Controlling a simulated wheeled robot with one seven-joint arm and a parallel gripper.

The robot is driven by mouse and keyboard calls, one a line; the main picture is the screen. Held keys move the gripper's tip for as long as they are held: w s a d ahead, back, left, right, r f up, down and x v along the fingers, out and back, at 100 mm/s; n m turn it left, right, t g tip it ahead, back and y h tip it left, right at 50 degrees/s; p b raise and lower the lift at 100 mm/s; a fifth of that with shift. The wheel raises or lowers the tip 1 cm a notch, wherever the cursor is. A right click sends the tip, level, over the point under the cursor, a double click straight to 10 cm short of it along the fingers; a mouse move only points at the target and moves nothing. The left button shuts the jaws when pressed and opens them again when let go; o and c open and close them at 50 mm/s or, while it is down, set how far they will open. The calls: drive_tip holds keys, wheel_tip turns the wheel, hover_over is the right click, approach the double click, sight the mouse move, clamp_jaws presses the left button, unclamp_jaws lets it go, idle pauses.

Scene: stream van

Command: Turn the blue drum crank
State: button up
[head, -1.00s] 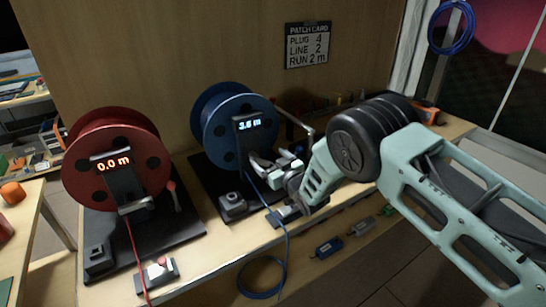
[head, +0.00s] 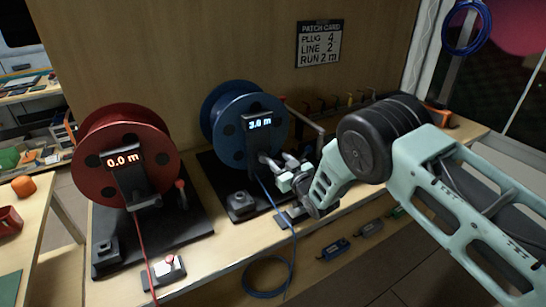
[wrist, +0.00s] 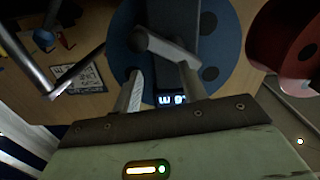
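The blue drum (head: 222,125) stands on a dark base at the back of the bench, with a lit display (head: 260,124) that seems to read 3.0 m. In the wrist view the blue drum (wrist: 222,45) is straight ahead. Its crank (wrist: 165,50) shows there as a grey arm with a dark rounded end, crossing in front of the fingertips. My gripper (head: 280,172) is at the drum's front, low and right of the display. In the wrist view, the fingers of my gripper (wrist: 160,85) are apart, with the crank close to their tips. Contact is unclear.
A metal bar frame (head: 308,118) stands right of the blue drum. A small black box (head: 241,204) and a blue cable (head: 275,205) lie in front. A patch card (head: 319,44) hangs behind.

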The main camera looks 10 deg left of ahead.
drive_tip(key=p+v, duration=0.5)
drive_tip(key=v, duration=1.4)
drive_tip(key=shift+d+p, duration=0.2)
drive_tip(key=shift+p, duration=0.2)
idle(0.7)
drive_tip(key=shift+f, duration=0.1)
idle(0.4)
drive_tip(key=b+v, duration=0.7)
drive_tip(key=v, duration=1)
drive_tip(key=shift+d+b, duration=0.15)
drive_tip(key=shift+b, duration=0.25)
